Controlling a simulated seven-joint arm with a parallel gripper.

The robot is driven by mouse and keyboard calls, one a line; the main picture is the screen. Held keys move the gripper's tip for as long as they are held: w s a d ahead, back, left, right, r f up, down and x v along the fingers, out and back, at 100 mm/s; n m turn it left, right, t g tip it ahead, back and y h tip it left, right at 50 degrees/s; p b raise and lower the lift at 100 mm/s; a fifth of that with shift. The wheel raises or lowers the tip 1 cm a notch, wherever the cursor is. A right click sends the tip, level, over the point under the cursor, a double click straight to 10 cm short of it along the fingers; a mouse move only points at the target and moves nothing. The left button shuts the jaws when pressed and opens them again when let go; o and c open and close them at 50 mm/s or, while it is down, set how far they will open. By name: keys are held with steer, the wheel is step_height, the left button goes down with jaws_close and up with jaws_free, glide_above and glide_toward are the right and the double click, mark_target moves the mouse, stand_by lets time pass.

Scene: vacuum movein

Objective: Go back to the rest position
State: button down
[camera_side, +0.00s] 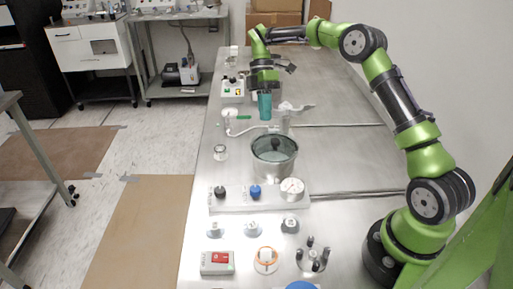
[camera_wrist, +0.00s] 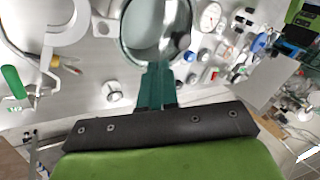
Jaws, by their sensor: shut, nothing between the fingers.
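My gripper (camera_side: 264,106) has teal fingers and hangs above the far part of the steel table in the side view. In the wrist view its teal fingers (camera_wrist: 157,88) are together, with nothing between them. My green arm reaches from the right front to the far end of the table. The gripper is beyond the glass vessel (camera_side: 274,158) in the side view. The vessel (camera_wrist: 152,32) also shows past the fingertips in the wrist view.
A valve panel with black and blue knobs (camera_side: 255,192) and a round gauge (camera_side: 291,187) stands nearer the camera. A small glass jar (camera_side: 220,153) is left of the vessel. A switch box (camera_side: 232,87) stands left of my gripper. The right side of the table is mostly clear.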

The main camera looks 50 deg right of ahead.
steer(key=s+a+r+m+t, duration=0.3)
steer(key=s+m+t, duration=0.1)
steer(key=s+m, duration=0.2)
steer(key=s+a+r+m+t+h, duration=0.1)
steer(key=s+a+r+m+t, duration=0.2)
steer(key=s+m, duration=0.3)
steer(key=s+a+r+m+t, duration=0.4)
steer(key=s+m, duration=0.2)
steer(key=s, duration=0.4)
steer(key=shift+s+r+t+h, duration=0.3)
steer(key=shift+r+t+h, duration=0.1)
